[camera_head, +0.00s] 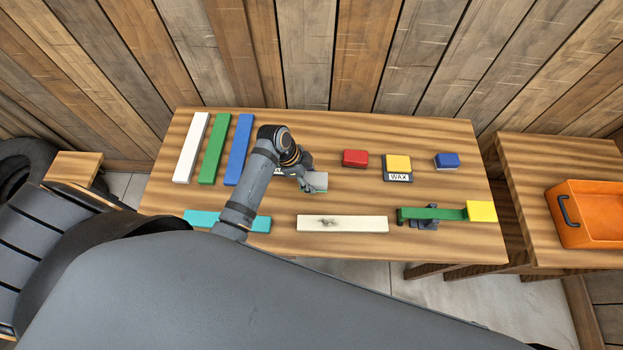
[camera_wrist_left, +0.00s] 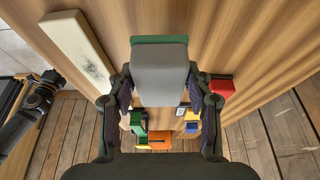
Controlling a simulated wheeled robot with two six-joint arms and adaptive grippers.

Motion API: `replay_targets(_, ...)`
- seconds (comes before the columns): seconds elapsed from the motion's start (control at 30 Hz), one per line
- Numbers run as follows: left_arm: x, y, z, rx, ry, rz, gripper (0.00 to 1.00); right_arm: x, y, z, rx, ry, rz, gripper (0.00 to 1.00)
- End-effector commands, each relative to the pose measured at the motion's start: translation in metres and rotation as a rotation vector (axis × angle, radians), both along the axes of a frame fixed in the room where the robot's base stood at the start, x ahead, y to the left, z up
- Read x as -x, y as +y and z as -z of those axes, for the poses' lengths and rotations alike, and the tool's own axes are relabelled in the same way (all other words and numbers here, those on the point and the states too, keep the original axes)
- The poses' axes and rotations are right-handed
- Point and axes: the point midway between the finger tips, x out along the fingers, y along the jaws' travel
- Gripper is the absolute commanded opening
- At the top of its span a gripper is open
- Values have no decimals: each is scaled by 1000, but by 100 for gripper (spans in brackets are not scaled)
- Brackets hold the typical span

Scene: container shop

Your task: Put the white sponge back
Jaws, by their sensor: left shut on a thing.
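The white sponge (camera_head: 318,181) is a pale grey-white block with a green layer on its face. It is between the fingers of my left gripper (camera_head: 308,181), over the middle of the wooden table. In the left wrist view the sponge (camera_wrist_left: 160,80) fills the space between both fingers, its green edge at the far end. My left gripper is shut on it. I cannot tell whether the sponge touches the table. A labelled plate (camera_head: 279,171) shows partly behind my left wrist, its text mostly hidden. A dark part of my right arm shows at the left edge of the wrist view.
A red block (camera_head: 355,158), a yellow block (camera_head: 398,162) on a WAX plate (camera_head: 398,178) and a blue block (camera_head: 446,160) stand to the right. A scuffed white plank (camera_head: 342,224) lies in front. An orange bin (camera_head: 590,236) is on the side table.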

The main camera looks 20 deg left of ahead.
Motion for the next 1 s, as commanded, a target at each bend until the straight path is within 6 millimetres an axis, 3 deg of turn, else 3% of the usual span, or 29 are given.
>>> replay_targets(0.1, -10, 0, 13, 1, 2, 1, 26, 0, 0, -2, 0, 0, 0, 0)
replay_targets(0.33, -17, 1, 22, 0, 2, 0, 26, 0, 0, -2, 0, -1, 0, 0)
replay_targets(0.53, -16, 1, 50, 0, 2, 0, 26, 0, 0, -3, 0, -1, 0, 0)
replay_targets(0.87, -16, 1, 54, -1, 1, 0, 26, -1, 0, -2, 0, -1, 0, 0)
replay_targets(0.9, -16, 1, 54, -1, 1, 0, 55, -1, 0, -2, 0, -1, 0, 0)
replay_targets(1.0, -16, 1, 53, -1, 1, 0, 69, -1, 0, -2, 0, -1, 0, 0)
